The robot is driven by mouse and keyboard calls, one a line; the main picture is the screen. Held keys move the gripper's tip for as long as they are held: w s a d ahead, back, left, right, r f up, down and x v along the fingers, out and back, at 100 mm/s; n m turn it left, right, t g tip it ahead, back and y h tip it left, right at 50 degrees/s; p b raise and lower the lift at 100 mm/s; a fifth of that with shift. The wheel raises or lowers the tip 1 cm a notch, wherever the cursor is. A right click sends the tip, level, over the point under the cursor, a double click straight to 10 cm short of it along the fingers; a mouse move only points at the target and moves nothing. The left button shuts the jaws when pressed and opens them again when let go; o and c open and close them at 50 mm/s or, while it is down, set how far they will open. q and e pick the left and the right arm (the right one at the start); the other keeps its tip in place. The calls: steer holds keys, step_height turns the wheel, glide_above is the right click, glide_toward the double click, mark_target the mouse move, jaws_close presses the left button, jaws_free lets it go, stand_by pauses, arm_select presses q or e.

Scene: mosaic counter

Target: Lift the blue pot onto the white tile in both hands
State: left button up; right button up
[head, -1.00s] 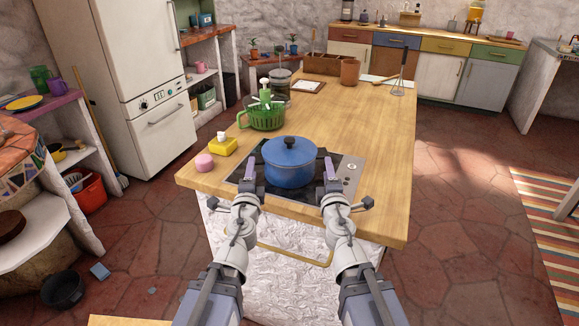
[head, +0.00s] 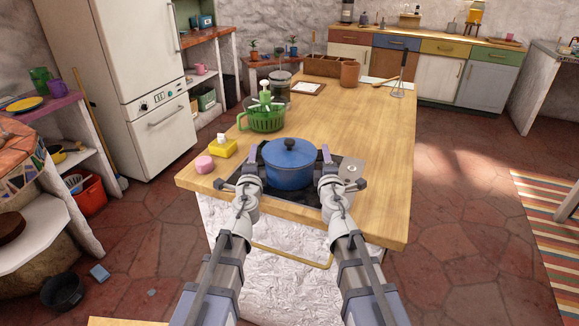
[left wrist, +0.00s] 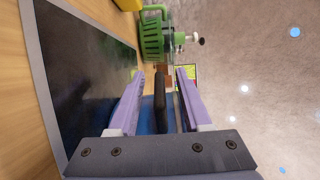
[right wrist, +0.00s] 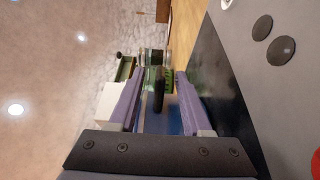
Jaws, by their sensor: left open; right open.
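The blue pot (head: 289,168) with its lid and dark knob stands on the dark hob (head: 310,190) at the counter's near end. My left gripper (head: 256,157) is at the pot's left side, open, with a dark handle (left wrist: 160,102) between its purple fingers in the left wrist view. My right gripper (head: 325,156) is at the right side, also open, with the other dark handle (right wrist: 158,92) between its fingers. Both handles are mostly hidden in the head view. A pale flat patch (head: 377,81) at the counter's far end may be the white tile.
A green colander (head: 263,118), a yellow block (head: 223,148) and a pink pot (head: 204,164) stand left of the pot. A whisk (head: 400,75), a brown canister (head: 349,73) and a wooden box (head: 330,65) stand further back. The wooden counter (head: 350,115) between is clear.

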arm_select(q)
jaws_close()
arm_select(e)
jaws_close()
stand_by(1.1)
